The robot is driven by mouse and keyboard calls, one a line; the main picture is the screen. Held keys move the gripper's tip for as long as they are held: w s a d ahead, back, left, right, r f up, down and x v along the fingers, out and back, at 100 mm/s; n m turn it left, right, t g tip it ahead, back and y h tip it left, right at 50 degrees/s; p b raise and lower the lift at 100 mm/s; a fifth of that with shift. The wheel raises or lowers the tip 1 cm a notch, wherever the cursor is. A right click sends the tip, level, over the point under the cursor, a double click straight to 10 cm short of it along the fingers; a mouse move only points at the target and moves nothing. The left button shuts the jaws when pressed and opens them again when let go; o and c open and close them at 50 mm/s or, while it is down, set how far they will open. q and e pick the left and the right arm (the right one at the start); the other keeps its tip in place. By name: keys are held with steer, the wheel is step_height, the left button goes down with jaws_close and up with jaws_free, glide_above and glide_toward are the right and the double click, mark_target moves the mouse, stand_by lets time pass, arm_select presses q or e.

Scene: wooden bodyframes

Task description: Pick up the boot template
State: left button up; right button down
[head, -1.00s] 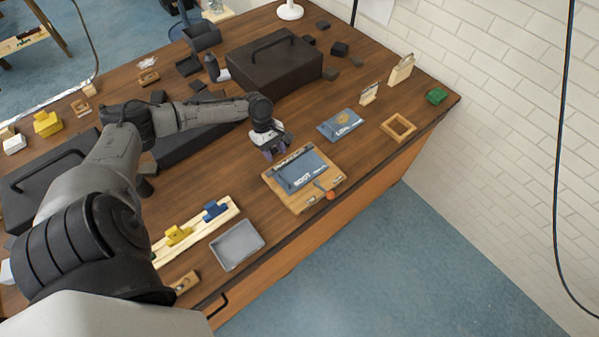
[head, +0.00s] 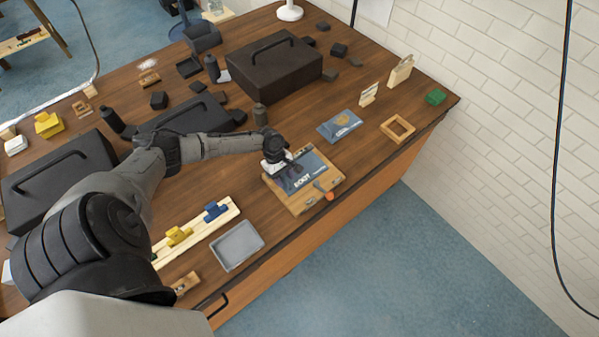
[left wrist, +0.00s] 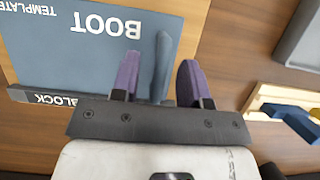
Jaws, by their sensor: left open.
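The boot template (head: 316,165) is a blue-grey flat plate with white lettering, lying on a wooden board (head: 327,201). It also fills the upper left of the left wrist view (left wrist: 85,50), where the word BOOT reads upside down. A raised blue-grey rib (left wrist: 162,62) stands at its edge. My left gripper (head: 287,179) is over the template's left part in the head view. In the left wrist view its purple fingers (left wrist: 157,75) are open, with the rib between them in the picture. I cannot tell whether they touch it. My right gripper is not in view.
A grey tray (head: 237,246) and a wooden rail with yellow and blue clamps (head: 215,210) lie near the front edge. Another blue template (head: 340,125) and a wooden frame (head: 398,128) lie to the right. A dark case (head: 275,65) stands behind.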

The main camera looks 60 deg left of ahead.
arm_select(q)
steer(key=shift+d+f, duration=0.15)
steer(key=shift+f, duration=0.1)
jaws_close()
steer(key=shift+w+r, duration=0.1)
steer(key=shift+r, duration=0.05)
stand_by(1.2)
